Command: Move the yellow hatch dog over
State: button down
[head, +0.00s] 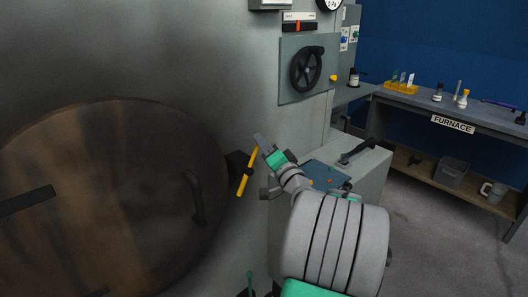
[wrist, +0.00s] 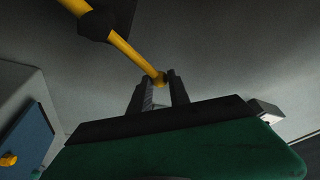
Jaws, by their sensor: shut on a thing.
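The yellow hatch dog (head: 244,182) is a slim yellow bar on a dark pivot block at the right edge of the round brown hatch (head: 120,190). It stands tilted, its top leaning right, in the head view. My gripper (head: 258,143) is at its upper end. In the wrist view the yellow bar (wrist: 130,52) runs from the dark pivot at upper left down to my gripper's dark fingers (wrist: 158,88), which are shut on its rounded end. The fingertips are partly hidden in the head view.
A black handwheel (head: 306,69) is on a panel above right. A grey cabinet (head: 368,180) with a black handle stands right of the hatch. A bench labelled FURNACE (head: 453,124) holds small bottles farther right. Open floor lies in front of the bench.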

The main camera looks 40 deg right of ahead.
jog(key=shift+d+f+b, duration=0.3)
jog(key=shift+d+f, duration=0.25)
jog(key=shift+d+f+b, duration=1.05)
jog(key=shift+b, duration=0.2)
jog(key=shift+f, duration=0.1)
jog(key=shift+d+f+b, duration=0.35)
jog(key=shift+f+b, duration=0.3)
jog(key=shift+b, duration=0.05)
jog(key=shift+d+f+b, duration=0.35)
jog(key=shift+f+b, duration=0.25)
jog(key=shift+b, duration=0.05)
